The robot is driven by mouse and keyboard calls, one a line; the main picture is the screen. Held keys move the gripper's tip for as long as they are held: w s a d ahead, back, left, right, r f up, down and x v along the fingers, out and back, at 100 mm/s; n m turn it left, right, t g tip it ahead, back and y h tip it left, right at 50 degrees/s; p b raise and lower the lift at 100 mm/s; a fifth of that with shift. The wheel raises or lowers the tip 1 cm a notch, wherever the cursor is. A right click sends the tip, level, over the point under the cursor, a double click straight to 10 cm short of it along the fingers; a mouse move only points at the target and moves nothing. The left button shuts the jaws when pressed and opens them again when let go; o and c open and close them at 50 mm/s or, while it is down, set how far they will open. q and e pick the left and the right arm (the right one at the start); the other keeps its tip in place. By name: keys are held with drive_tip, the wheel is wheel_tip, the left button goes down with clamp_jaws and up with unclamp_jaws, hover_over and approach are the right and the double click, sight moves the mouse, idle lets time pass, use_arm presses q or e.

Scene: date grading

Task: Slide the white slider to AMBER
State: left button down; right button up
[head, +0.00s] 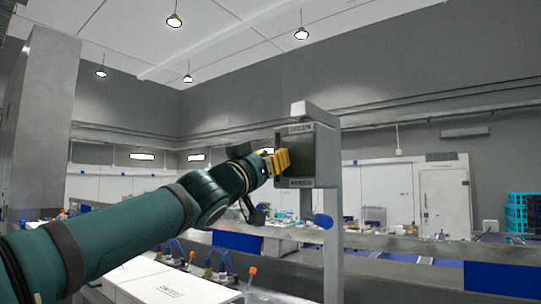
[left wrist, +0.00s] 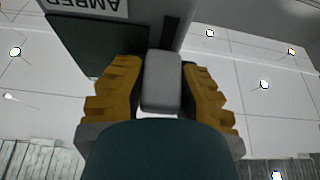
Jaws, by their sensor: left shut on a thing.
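A dark box-shaped panel (head: 326,158) sits on a grey post. A GREEN label (head: 301,128) is at its top, and a lower label (head: 300,183) is too small to read surely. In the left wrist view an AMBER label (left wrist: 95,4) appears upside down at the top left. My left gripper (head: 281,162) has its yellow fingers at the panel's left face. In the left wrist view the fingers are on both sides of the pale slider (left wrist: 161,82), shut on it. A dark slot (left wrist: 171,32) runs beyond the slider. The head view hides the slider.
The grey post (head: 333,255) stands in front of a long rail (head: 420,246). White boxes (head: 172,287) lie low at the left of the post. Blue crates (head: 522,212) stand at the far right. A white door (head: 444,203) is in the back wall.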

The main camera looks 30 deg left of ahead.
use_arm(q)
wheel_tip(320, 180, down, 2)
drive_tip(key=shift+f+b, duration=0.1)
drive_tip(key=shift+b, duration=0.35)
drive_tip(key=shift+w, duration=0.1)
use_arm(e)
drive_tip(key=shift+f, duration=0.9)
use_arm(q)
drive_tip(key=c, duration=0.7)
unclamp_jaws()
drive_tip(key=shift+o, duration=0.2)
drive_tip(key=d+v, duration=0.1)
drive_tip(key=v, duration=1.1)
drive_tip(key=shift+a, duration=0.4)
